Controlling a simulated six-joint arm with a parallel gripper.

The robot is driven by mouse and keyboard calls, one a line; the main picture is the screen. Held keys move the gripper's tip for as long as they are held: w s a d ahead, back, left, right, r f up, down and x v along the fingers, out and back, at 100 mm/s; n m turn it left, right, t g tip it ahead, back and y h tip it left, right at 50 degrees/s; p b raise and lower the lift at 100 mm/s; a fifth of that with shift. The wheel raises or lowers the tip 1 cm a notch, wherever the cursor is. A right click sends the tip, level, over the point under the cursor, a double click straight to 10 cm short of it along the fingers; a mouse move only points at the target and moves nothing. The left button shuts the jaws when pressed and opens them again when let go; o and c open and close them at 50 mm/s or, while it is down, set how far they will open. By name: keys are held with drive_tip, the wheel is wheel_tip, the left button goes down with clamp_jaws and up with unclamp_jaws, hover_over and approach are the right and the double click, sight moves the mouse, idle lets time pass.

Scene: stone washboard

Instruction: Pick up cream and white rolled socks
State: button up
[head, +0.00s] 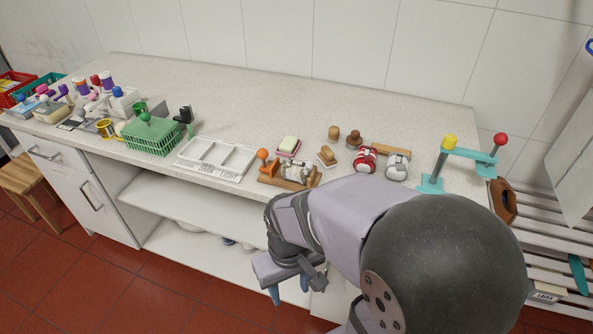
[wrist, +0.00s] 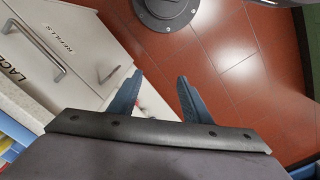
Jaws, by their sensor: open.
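A pale white and greyish rolled bundle (head: 397,166) lies on the counter right of a red and white bundle (head: 366,159). It looks most like the cream and white rolled socks, but it is too small to be sure. Another pale bundle (head: 296,169) sits by a wooden stand. My gripper (head: 289,289) hangs below and in front of the counter's front edge, apart from all of these. In the wrist view my gripper (wrist: 160,77) is open, with nothing between its fingers. The socks do not show in that view.
A white divided tray (head: 217,157) and a green basket (head: 152,134) stand left of the bundles. A teal stand (head: 462,155) with yellow and red knobs is at the right. The counter's back strip is clear. Red tiled floor (wrist: 225,50) lies below the gripper.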

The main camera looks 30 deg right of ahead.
drive_tip(key=o, duration=1)
drive_tip(key=shift+o, duration=0.2)
drive_tip(key=w+a+t+b, duration=0.2)
drive_tip(key=w+t, duration=0.1)
drive_tip(key=w, duration=0.4)
drive_tip(key=w+a+m+t+b, duration=0.1)
drive_tip(key=w+t+b, duration=0.2)
drive_tip(key=w, duration=0.4)
drive_tip(key=w+a+t+b, duration=0.2)
drive_tip(key=w+t, duration=0.2)
drive_tip(key=w, duration=0.3)
drive_tip(key=m+t+h+b, duration=0.3)
drive_tip(key=m+h+b, duration=0.5)
drive_tip(key=h, duration=0.5)
approach(296, 170)
drive_tip(key=shift+w+d+r, duration=0.1)
drive_tip(key=shift+w+d, duration=0.2)
drive_tip(key=shift+w, duration=0.25)
drive_tip(key=shift+w+d+r, duration=0.1)
drive_tip(key=shift+w+d, duration=0.2)
drive_tip(key=shift+w, duration=0.3)
